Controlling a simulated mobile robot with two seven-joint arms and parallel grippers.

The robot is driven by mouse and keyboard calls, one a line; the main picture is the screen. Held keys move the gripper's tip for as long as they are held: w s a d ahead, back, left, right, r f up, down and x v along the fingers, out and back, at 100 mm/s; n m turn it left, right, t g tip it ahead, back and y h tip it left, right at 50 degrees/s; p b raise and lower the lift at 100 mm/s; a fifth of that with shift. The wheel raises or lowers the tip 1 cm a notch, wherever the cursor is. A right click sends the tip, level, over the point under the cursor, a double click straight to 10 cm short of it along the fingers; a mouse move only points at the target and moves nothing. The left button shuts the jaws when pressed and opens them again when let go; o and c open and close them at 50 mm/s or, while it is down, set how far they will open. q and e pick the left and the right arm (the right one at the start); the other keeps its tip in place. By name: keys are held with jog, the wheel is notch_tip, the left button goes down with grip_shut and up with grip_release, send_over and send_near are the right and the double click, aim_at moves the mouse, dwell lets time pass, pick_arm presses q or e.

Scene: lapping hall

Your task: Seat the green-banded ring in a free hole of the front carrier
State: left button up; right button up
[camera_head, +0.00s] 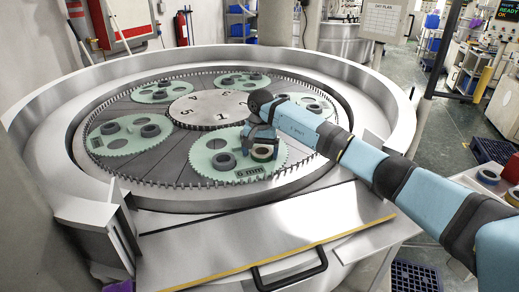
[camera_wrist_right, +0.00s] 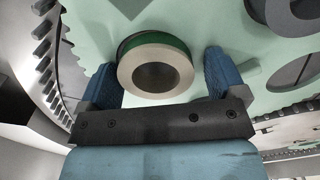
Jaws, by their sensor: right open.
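The green-banded ring (camera_wrist_right: 184,72) has a pale grey face and a green band around its side. It is at the front carrier (camera_wrist_right: 90,20), a pale green toothed disc labelled 6 mm, also in the head view (camera_head: 275,170). The band shows above the plate with a dark crescent beside it; I cannot tell how deep the ring sits. My right gripper (camera_wrist_right: 158,66) is open, with a blue finger on either side of the ring and visible gaps. In the head view the ring (camera_head: 263,156) is below the right gripper (camera_head: 262,138). My left gripper is out of view.
A dark ring (camera_head: 224,161) lies on the front carrier, left of the green-banded one. Several other green carriers with dark rings surround the central numbered disc (camera_head: 205,108). A raised metal rim (camera_head: 60,190) encircles them. A sloping metal panel with a handle (camera_head: 290,270) is in front.

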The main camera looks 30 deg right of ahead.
notch_tip(320, 180, up, 12)
jog(key=b, duration=0.2)
jog(key=shift+d, duration=0.25)
jog(key=shift+r, duration=0.15)
